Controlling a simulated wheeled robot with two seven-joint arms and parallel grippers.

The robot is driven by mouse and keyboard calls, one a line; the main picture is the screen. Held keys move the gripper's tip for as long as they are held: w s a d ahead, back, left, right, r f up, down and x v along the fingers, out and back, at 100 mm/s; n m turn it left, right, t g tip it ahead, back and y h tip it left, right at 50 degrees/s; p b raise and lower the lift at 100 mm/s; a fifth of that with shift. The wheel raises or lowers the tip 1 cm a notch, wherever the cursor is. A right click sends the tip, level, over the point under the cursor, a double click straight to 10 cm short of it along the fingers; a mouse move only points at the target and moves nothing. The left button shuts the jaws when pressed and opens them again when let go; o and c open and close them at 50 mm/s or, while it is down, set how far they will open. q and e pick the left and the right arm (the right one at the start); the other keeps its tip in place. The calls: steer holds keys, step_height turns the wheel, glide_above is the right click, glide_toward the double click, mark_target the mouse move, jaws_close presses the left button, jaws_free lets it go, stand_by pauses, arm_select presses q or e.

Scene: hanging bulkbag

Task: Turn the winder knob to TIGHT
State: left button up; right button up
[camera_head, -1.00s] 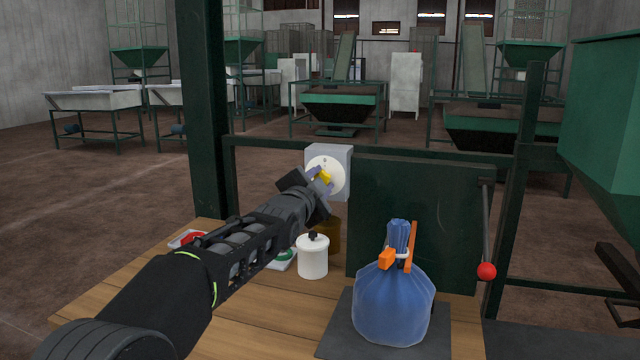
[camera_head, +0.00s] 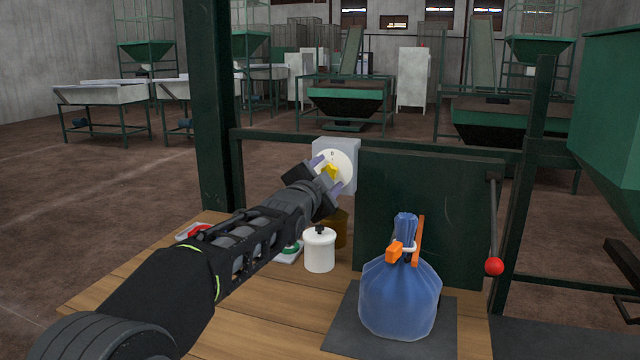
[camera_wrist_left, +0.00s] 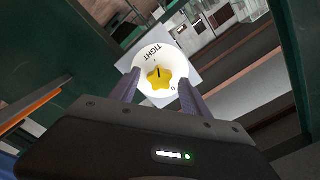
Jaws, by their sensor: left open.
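The winder knob is a yellow star-shaped knob (camera_head: 330,172) on a white round dial on a grey box (camera_head: 338,149). In the left wrist view the knob (camera_wrist_left: 158,77) shows between the fingers, with TIGHT printed on the dial (camera_wrist_left: 153,58) toward the upper left and a 0 mark at the lower right. The knob's black line points roughly up in that view. My left gripper (camera_head: 324,177) is open, its purple fingers on either side of the knob. I cannot tell whether they touch it. My right gripper is not in view.
A blue tied bag (camera_head: 400,295) with an orange clip sits on a dark mat at the right of the wooden table (camera_head: 260,330). A white lidded pot (camera_head: 319,250) stands below my left gripper. A dark green panel (camera_head: 430,220) and a red-ended lever (camera_head: 494,266) are to the right.

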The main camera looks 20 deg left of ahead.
arm_select(q)
steer(key=s, duration=0.7)
steer(key=shift+a+f, duration=0.15)
steer(key=shift+a, duration=0.1)
